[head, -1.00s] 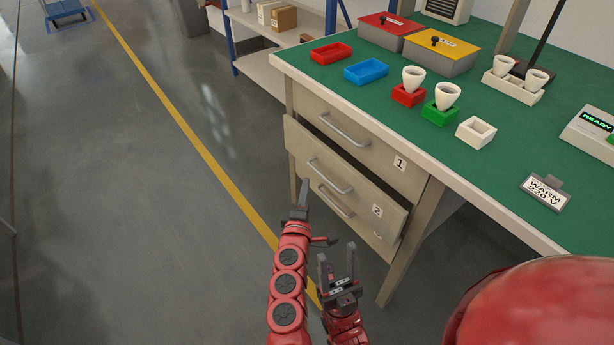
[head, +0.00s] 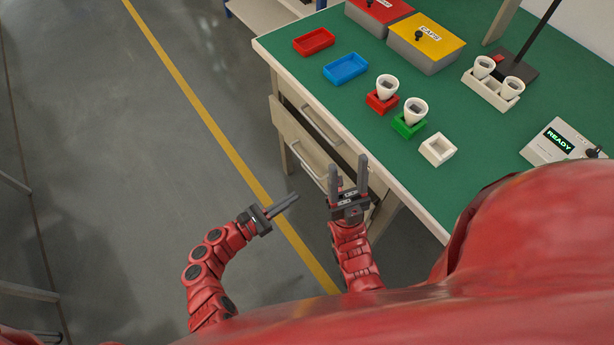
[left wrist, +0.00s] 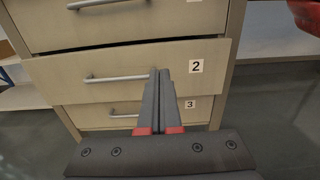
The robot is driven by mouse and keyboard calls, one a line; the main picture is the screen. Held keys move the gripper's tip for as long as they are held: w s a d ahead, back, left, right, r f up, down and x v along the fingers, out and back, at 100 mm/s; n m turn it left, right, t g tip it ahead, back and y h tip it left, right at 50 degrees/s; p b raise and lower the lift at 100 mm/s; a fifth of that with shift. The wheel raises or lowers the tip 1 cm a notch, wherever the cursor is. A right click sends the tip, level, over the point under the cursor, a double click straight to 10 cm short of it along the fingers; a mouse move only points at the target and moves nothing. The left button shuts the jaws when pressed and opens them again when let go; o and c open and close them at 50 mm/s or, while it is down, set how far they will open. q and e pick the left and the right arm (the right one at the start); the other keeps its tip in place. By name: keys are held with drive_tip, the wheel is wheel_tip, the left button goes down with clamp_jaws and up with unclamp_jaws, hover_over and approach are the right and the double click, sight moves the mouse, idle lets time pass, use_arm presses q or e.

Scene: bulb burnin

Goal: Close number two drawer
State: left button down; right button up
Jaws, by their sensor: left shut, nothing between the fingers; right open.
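The number two drawer (left wrist: 60,77) stands pulled out of the bench in the left wrist view, with its handle (left wrist: 118,78) and its "2" label. In the head view the drawer (head: 291,136) shows below the top drawer, partly hidden by my right gripper. My left gripper (head: 294,197) is shut and empty, pointing at the bench from the left and apart from the drawer in the head view. In the left wrist view its fingers (left wrist: 160,75) overlap the drawer front between handle and label; contact cannot be told. My right gripper (head: 347,165) is open and empty, in front of the drawers.
The top drawer (left wrist: 120,22) looks shut; the number three drawer (left wrist: 95,115) is below. The green bench top (head: 330,104) holds a red tray (head: 314,41), a blue tray (head: 345,68), bulb holders and a READY device (head: 560,140).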

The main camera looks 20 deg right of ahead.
use_arm(q)
drive_tip(key=shift+b+x, duration=0.85)
drive_tip(key=shift+x, duration=5.6)
drive_tip(key=shift+f, duration=0.1)
drive_tip(key=shift+w+d+f+b, duration=0.1)
drive_tip(key=shift+w+d+b, duration=0.05)
drive_tip(key=shift+d+b, duration=0.2)
drive_tip(key=x, duration=0.1)
drive_tip(key=b+x, duration=0.2)
drive_tip(key=shift+w+d+r, duration=0.15)
drive_tip(key=shift+d+r, duration=0.15)
drive_tip(key=shift+d, duration=0.15)
drive_tip(key=shift+r, duration=0.1)
